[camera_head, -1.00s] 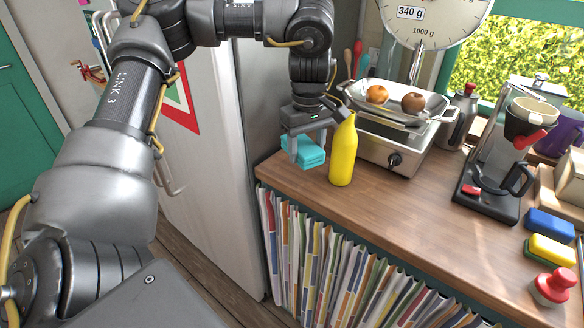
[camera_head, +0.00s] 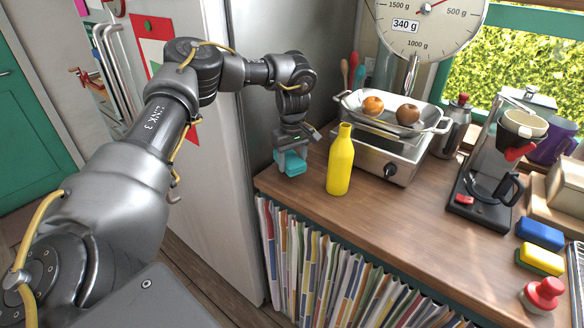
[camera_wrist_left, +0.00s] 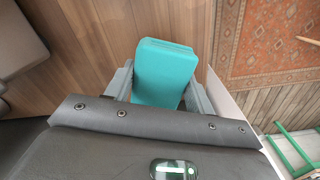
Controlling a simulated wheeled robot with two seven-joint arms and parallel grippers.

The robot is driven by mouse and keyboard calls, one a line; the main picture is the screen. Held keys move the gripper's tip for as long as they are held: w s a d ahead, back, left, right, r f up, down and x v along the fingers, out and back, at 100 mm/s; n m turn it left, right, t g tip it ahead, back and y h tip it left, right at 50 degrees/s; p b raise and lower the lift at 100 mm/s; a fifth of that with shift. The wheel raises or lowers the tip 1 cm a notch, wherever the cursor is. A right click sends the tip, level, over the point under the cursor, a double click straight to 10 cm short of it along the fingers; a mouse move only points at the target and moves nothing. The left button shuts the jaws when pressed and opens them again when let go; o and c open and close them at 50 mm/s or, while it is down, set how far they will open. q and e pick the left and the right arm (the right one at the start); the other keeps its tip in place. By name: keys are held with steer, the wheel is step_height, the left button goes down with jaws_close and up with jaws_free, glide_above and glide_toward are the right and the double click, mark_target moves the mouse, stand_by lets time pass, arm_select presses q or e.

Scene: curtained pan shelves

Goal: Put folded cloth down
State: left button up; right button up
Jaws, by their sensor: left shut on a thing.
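The folded cloth (camera_head: 292,163) is a small turquoise bundle near the left end of the wooden counter. My left gripper (camera_head: 291,160) reaches down over it and is shut on it, with a finger on each side. In the left wrist view the cloth (camera_wrist_left: 165,72) fills the space between the fingers of the gripper (camera_wrist_left: 162,90), with counter wood behind and to the left. I cannot tell whether the cloth touches the counter or is just above it. My right gripper is not in view.
A yellow bottle (camera_head: 340,160) stands close right of the gripper. Behind it is a scale (camera_head: 398,140) with fruit in its pan. The fridge (camera_head: 215,180) borders the counter's left end. Bare counter (camera_head: 400,215) lies in front, with sponges (camera_head: 541,233) and a coffee maker (camera_head: 487,185) right.

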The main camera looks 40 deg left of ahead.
mark_target(292, 159)
arm_select(q)
steer(key=shift+w+a+f+p, duration=0.1)
steer(key=shift+f+p, duration=0.2)
steer(key=shift+f, duration=0.6)
steer(key=shift+w+a+f+p, duration=0.1)
steer(key=shift+f+p, duration=0.2)
steer(key=shift+f, duration=0.6)
steer(key=shift+s, duration=0.1)
steer(key=o, duration=1.1)
steer(key=shift+f, duration=0.1)
steer(key=shift+c, duration=0.2)
step_height(292, 159, up, 12)
steer(key=shift+r+b, duration=0.2)
steer(key=shift+b, duration=0.15)
steer(key=shift+f, duration=0.1)
